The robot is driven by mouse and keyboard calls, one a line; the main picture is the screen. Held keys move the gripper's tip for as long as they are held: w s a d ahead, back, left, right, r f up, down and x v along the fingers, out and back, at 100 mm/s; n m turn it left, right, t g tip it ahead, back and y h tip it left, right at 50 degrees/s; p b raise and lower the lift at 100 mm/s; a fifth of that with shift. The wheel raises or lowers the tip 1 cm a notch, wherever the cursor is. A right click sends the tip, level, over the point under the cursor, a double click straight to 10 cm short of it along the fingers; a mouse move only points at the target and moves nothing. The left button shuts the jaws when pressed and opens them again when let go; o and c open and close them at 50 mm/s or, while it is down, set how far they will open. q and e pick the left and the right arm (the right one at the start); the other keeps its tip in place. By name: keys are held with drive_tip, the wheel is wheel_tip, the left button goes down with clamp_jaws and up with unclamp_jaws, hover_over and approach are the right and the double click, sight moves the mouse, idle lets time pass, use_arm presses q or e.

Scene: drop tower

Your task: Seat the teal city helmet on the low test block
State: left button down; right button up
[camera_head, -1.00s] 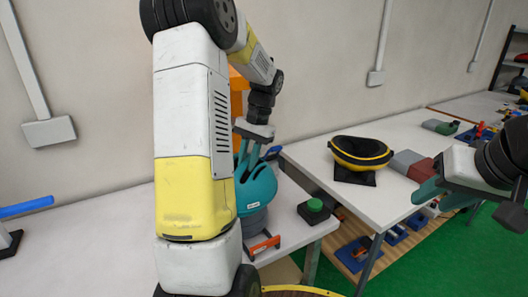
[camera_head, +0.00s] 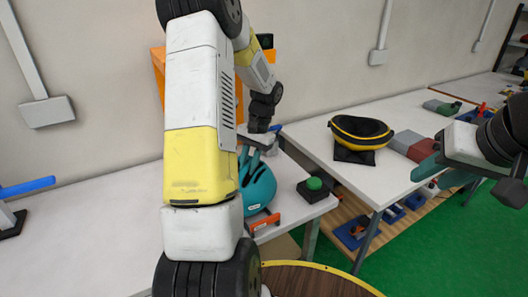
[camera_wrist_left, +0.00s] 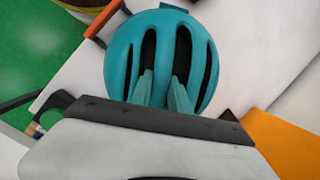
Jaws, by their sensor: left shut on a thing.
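The teal city helmet (camera_head: 259,188) is at the back table's right end, partly hidden by my left arm. My left gripper (camera_head: 255,150) is above it, shut on its shell. In the left wrist view the fingers (camera_wrist_left: 163,92) reach into the vents of the helmet (camera_wrist_left: 122,62), whose dome faces the camera. I cannot make out the low test block under the helmet, nor tell whether the helmet touches a support. My right gripper (camera_head: 440,174) is open and empty at the right.
An orange bracket (camera_head: 265,223) lies just in front of the helmet. A black box with a green button (camera_head: 314,186) stands to its right. A round brown table edge (camera_head: 320,280) is in front.

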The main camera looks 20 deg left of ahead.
use_arm(q)
drive_tip(key=shift+f, duration=0.4)
drive_tip(key=shift+s+f, duration=0.3)
drive_tip(key=shift+s, duration=0.05)
idle(0.5)
drive_tip(key=c, duration=1.2)
unclamp_jaws()
drive_tip(key=shift+a, duration=0.1)
drive_tip(key=shift+o, duration=0.2)
drive_tip(key=c, duration=0.4)
drive_tip(key=shift+o, duration=0.2)
drive_tip(key=shift+a+r, duration=0.1)
drive_tip(key=shift+r, duration=0.2)
drive_tip(key=shift+w+r, duration=0.1)
drive_tip(key=shift+r, duration=0.2)
drive_tip(key=shift+w+r, duration=0.1)
drive_tip(key=shift+r, duration=0.5)
drive_tip(key=shift+r, duration=0.1)
